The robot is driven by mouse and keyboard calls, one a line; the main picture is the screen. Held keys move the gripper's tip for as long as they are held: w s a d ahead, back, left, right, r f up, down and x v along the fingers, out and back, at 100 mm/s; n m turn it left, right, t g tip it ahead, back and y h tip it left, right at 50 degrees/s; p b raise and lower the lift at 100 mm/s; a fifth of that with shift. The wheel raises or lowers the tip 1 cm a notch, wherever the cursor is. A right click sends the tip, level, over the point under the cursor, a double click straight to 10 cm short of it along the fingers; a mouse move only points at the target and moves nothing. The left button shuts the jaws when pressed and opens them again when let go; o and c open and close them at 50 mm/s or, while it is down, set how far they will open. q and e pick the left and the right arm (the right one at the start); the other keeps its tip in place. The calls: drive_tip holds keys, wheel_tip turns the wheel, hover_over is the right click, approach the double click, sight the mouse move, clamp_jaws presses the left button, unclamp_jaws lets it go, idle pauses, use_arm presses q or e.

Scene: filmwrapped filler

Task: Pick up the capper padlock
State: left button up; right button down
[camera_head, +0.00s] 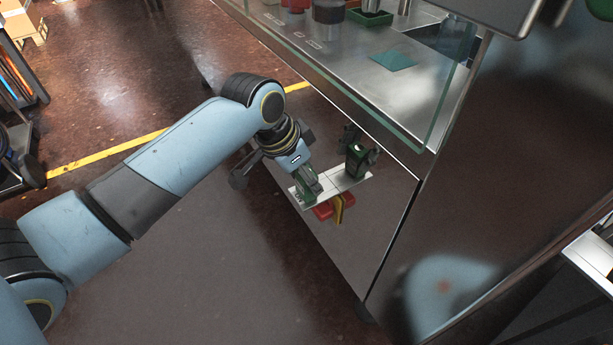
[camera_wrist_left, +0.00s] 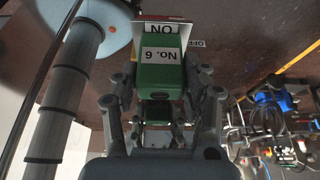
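The capper padlock is green and stands at a white plate (camera_head: 321,187) on the shiny cabinet front. In the head view the padlock (camera_head: 308,189) is just beyond my left gripper (camera_head: 290,162), at the plate's left half. In the left wrist view the padlock (camera_wrist_left: 161,73) has a white "No. 6" label and lies between the two fingers of the left gripper (camera_wrist_left: 161,88). The fingers look spread, one on each side, with no clear grip. My right gripper is not in view.
A red and yellow part (camera_head: 336,209) is just below the plate. The reflective cabinet front (camera_head: 340,255) is close to the gripper. A glass-fronted counter (camera_head: 420,95) overhangs above. The dark floor at left has a yellow line (camera_head: 108,154).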

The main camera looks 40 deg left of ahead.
use_arm(q)
drive_tip(key=c, duration=0.8)
drive_tip(key=shift+o, duration=0.2)
drive_tip(key=shift+r, duration=0.1)
